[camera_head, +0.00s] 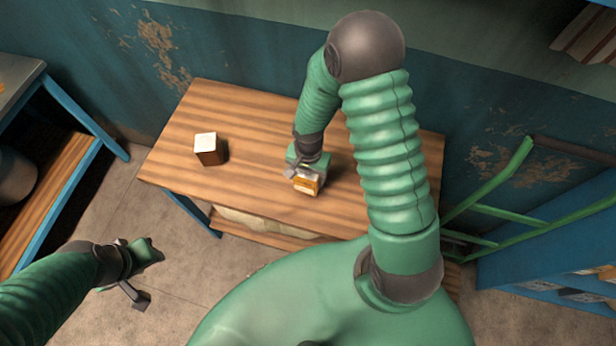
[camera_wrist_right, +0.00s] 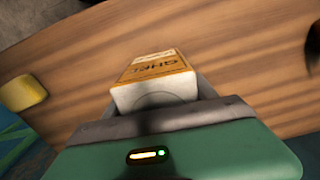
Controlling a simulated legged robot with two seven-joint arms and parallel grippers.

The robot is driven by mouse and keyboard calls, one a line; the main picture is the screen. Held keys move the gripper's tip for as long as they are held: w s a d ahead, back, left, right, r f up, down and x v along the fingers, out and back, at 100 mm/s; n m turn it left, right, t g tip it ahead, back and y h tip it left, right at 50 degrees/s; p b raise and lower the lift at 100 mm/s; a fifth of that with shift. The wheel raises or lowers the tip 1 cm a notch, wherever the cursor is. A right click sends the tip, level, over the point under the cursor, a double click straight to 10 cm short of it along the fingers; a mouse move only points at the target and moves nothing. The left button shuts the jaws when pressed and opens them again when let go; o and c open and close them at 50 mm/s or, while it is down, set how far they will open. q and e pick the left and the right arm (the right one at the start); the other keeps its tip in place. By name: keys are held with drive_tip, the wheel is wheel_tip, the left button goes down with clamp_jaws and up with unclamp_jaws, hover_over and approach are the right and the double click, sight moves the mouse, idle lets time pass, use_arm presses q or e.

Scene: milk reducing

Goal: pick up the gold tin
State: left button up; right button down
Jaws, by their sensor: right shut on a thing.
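The gold tin (camera_head: 306,185) is a small box with a gold-orange label and a pale top. It is at the middle of the wooden table, at my right gripper (camera_head: 301,172). In the right wrist view the tin (camera_wrist_right: 155,80) sits between the fingers of my right gripper (camera_wrist_right: 155,108), which is shut on it. Its label with dark lettering faces up in that view. I cannot tell whether the tin touches the table. My left gripper (camera_head: 143,272) is open and empty over the floor, left of the table.
A brown box with a white top (camera_head: 206,149) stands on the left part of the wooden table (camera_head: 255,120). A blue-framed shelf (camera_head: 75,120) is at the left. A green rail (camera_head: 500,185) and blue cabinet (camera_head: 560,240) are at the right. The table's back left is clear.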

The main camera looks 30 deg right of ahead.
drive_tip(key=shift+r, duration=0.7)
drive_tip(key=w+a+r+b, duration=0.1)
drive_tip(key=w+a+b, duration=0.1)
drive_tip(key=w+a, duration=0.35)
drive_tip(key=w+a+b, duration=0.2)
drive_tip(key=w+a, duration=0.1)
drive_tip(key=a, duration=0.5)
drive_tip(key=s+d+r+n, duration=0.5)
drive_tip(key=d+n, duration=0.4)
drive_tip(key=n, duration=0.1)
drive_tip(key=shift+r+n, duration=0.2)
drive_tip(key=shift+n, duration=0.1)
